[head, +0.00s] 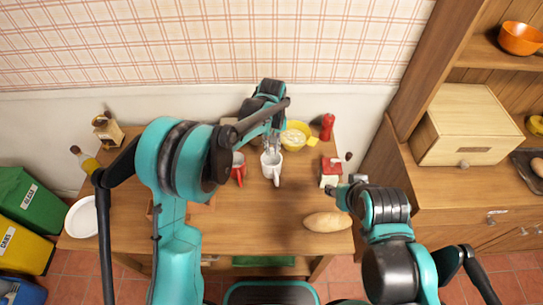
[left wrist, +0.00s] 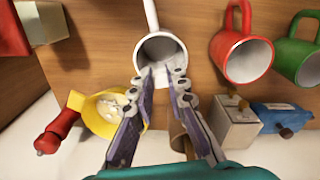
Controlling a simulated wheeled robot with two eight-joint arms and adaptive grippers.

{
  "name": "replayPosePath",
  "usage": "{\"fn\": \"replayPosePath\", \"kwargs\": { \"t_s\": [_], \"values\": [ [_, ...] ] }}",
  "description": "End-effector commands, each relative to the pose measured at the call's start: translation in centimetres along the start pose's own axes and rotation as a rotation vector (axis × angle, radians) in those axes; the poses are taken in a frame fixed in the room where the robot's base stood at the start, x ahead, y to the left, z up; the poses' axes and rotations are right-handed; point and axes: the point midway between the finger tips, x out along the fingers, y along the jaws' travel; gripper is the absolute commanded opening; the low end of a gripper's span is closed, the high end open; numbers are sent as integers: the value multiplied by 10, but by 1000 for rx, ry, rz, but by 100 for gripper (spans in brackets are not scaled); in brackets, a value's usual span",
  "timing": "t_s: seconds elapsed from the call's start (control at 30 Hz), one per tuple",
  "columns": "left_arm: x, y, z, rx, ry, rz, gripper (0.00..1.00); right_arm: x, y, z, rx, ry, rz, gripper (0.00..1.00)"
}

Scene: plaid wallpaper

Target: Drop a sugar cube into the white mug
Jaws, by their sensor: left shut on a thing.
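The white mug (head: 271,166) stands upright on the wooden table in the head view. In the left wrist view the white mug (left wrist: 161,46) shows its open mouth just beyond the fingertips. My left gripper (head: 270,146) is over the mug's rear side; in the wrist view its fingertips (left wrist: 160,76) overlap the near rim. It is shut on a small pale thing, apparently a sugar cube, mostly hidden between the tips. The yellow bowl (head: 296,136) with pale contents stands behind and right of the mug. My right gripper (head: 346,190) is low at right, its jaws unclear.
A red mug (head: 239,169) stands left of the white one, and a green mug (left wrist: 297,55) beyond it. A red grinder (head: 327,125), a red-topped box (head: 330,172) and a bread loaf (head: 327,222) are at right. The table in front of the white mug is clear.

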Motion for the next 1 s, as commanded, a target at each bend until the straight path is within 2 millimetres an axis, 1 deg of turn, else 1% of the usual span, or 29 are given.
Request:
{"fn": "replayPosePath", "kwargs": {
  "t_s": [0.03,0.17,0.33,0.4,0.67,1.0],
  "values": [
    [2,-1,-4,0,0,0,5,1,0,1,0,0,0,40],
    [10,-2,-5,1,0,0,5,3,0,2,0,0,0,40],
    [37,-1,-5,1,0,0,5,12,0,8,0,0,0,40],
    [44,-1,-5,1,0,0,5,13,0,10,0,0,0,40],
    [43,-1,-5,1,0,0,5,12,0,9,0,0,0,40],
    [54,-1,-5,1,0,0,5,20,0,14,0,0,0,40]
  ]
}}
